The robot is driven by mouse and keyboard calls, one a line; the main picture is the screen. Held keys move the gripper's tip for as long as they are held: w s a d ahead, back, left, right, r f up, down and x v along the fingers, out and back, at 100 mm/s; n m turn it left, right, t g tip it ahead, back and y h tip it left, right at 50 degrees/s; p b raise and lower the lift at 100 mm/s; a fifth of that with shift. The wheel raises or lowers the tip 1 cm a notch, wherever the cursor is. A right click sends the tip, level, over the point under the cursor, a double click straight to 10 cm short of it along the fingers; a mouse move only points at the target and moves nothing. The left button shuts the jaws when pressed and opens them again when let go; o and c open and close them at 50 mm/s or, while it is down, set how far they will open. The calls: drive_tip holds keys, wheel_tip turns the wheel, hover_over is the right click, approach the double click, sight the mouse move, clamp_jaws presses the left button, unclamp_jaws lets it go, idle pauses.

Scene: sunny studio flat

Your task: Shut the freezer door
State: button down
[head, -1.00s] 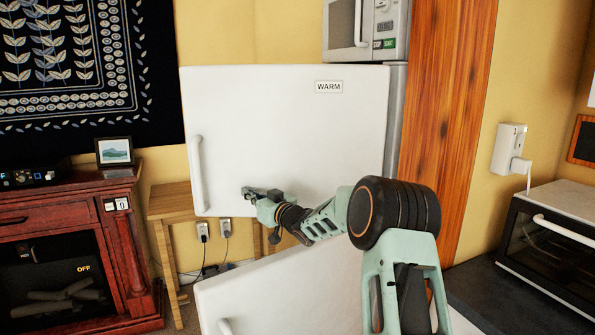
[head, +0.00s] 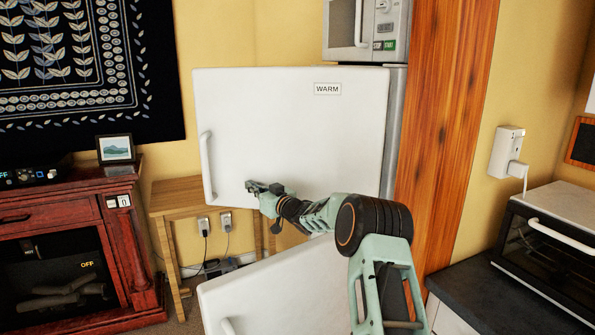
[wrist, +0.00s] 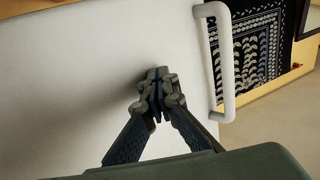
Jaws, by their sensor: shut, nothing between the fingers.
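The upper white door (head: 290,130) carries a "WARM" label and a vertical handle (head: 206,166) at its left edge. It stands open, swung out from the grey fridge body (head: 394,130). A lower white door (head: 280,290) also stands out below it. Which one is the freezer door, I cannot tell for sure. My gripper (head: 250,187) is shut and empty at the lower left part of the upper door. In the wrist view my gripper (wrist: 157,74) has its tips at or very near the white door face (wrist: 80,80), beside the handle (wrist: 226,60).
A microwave (head: 362,30) sits on top of the fridge. A wooden side table (head: 172,195) and a dark red fireplace cabinet (head: 70,230) stand at left. A counter with a toaster oven (head: 550,240) is at right.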

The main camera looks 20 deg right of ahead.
drive_tip(key=shift+w+d+p, duration=0.3)
drive_tip(key=shift+w+p, duration=0.15)
drive_tip(key=shift+w, duration=0.45)
drive_tip(key=w+p, duration=0.1)
drive_tip(key=w+d+p, duration=0.1)
drive_tip(key=w+p, duration=0.1)
drive_tip(key=shift+w+d, duration=0.3)
drive_tip(key=shift+w, duration=0.15)
